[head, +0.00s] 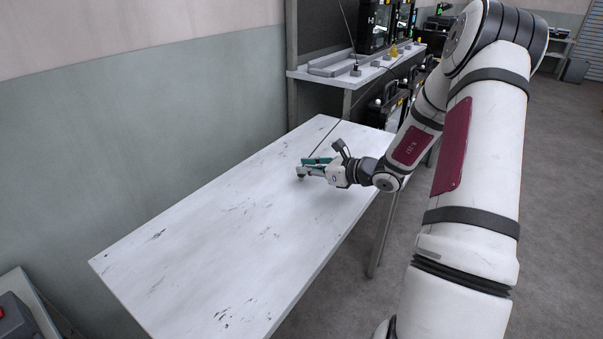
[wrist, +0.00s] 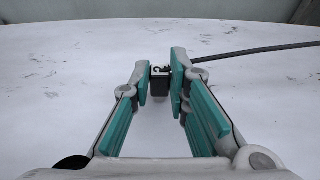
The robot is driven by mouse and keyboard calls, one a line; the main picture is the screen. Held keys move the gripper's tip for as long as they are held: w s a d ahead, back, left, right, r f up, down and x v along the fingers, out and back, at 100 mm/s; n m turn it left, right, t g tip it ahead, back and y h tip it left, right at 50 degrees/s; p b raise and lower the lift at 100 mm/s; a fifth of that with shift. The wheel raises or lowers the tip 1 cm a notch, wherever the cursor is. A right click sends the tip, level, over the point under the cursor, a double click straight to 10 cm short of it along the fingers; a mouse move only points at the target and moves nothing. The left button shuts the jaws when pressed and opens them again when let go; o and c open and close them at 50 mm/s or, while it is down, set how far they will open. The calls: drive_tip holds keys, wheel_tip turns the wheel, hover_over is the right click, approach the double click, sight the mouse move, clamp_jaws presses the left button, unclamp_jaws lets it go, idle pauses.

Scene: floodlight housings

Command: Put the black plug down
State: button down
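The black plug (wrist: 160,79) sits between the two fingertips in the wrist view, with the pads against its sides. My gripper (wrist: 160,82) has teal finger pads and is closed down to the plug's width. Its dark cable (wrist: 255,49) runs off to the right behind the right finger. In the head view my gripper (head: 304,169) is low over the far part of the white table (head: 215,235). The plug is too small to make out clearly there, and I cannot tell whether it touches the tabletop.
The tabletop around my gripper is bare, with dark scuffs. A grey shelf bench (head: 350,78) with a black device (head: 375,28) and small items stands behind the table. The wall runs along the left. A grey box with a red part (head: 15,318) shows at the lower left.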

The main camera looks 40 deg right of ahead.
drive_tip(key=shift+r, duration=0.15)
drive_tip(key=shift+r, duration=0.6)
wheel_tip(320, 180, up, 2)
drive_tip(key=shift+r, duration=0.25)
drive_tip(key=s+d+r+p, duration=0.1)
drive_tip(key=s+d, duration=0.8)
drive_tip(key=s, duration=0.4)
drive_tip(key=shift+d, duration=0.2)
